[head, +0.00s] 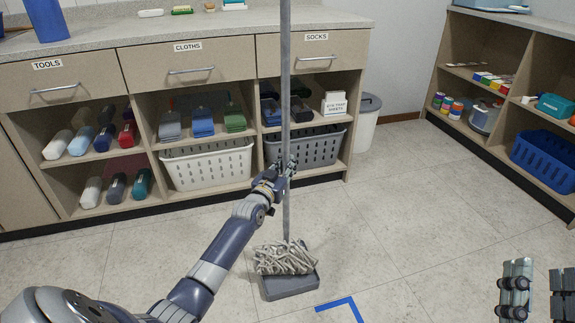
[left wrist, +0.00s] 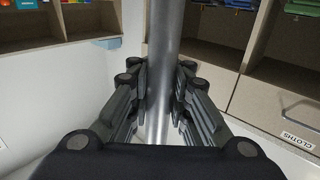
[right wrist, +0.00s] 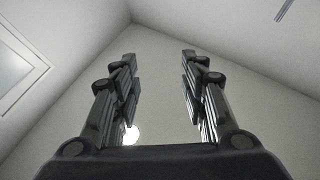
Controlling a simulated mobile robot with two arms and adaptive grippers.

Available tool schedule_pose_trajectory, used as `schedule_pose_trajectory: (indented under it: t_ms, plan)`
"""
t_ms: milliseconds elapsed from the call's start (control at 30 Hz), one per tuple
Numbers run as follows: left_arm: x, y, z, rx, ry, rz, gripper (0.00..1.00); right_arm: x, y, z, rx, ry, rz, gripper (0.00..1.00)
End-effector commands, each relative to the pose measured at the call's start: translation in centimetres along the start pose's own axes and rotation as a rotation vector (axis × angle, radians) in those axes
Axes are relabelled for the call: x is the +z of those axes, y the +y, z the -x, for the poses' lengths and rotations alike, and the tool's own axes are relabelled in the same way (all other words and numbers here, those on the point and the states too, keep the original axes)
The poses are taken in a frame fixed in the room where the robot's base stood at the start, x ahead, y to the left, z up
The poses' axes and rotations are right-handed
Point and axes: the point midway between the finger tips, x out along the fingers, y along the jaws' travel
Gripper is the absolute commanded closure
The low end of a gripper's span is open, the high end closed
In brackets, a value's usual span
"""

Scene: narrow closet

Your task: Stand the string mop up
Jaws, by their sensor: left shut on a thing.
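The string mop stands upright in the head view, its grey handle (head: 286,95) running up past the top of the picture. Its pale string head (head: 285,259) rests on a grey tray (head: 290,287) on the floor. My left gripper (head: 286,172) is shut on the handle below its visible middle. In the left wrist view the handle (left wrist: 161,70) passes between the fingers of my left gripper (left wrist: 160,95). My right gripper (head: 530,290) shows at the lower right of the head view, far from the mop. In the right wrist view my right gripper (right wrist: 160,85) is open and empty.
A cabinet with drawers (head: 185,68) and open shelves stands behind the mop, with a white basket (head: 208,165) and a grey basket (head: 318,148). A bin (head: 366,125) stands beside it. Shelving (head: 487,45) is at the right. Blue tape (head: 345,303) marks the floor, which is clear at right.

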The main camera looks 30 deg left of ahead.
Motion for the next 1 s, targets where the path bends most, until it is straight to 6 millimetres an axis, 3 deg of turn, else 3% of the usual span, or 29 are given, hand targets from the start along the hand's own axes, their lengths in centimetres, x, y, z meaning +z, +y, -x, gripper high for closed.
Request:
schedule_pose_trajectory:
  t_ms: [867,900,1000]
  plan:
    - [0.3,0.0,-0.1,0.0,0.006,0.0,1.0,-1.8,-0.2,0.0,-0.004,0.092,-0.003,0.6]
    - [0.3,0.0,-0.1,0.0,0.006,0.0,0.85,-1.9,-0.2,0.0,-0.004,0.096,-0.003,0.6]
    - [0.3,0.0,-0.1,0.0,0.005,0.0,0.62,-1.9,-0.2,-0.1,-0.004,0.098,-0.003,0.6]
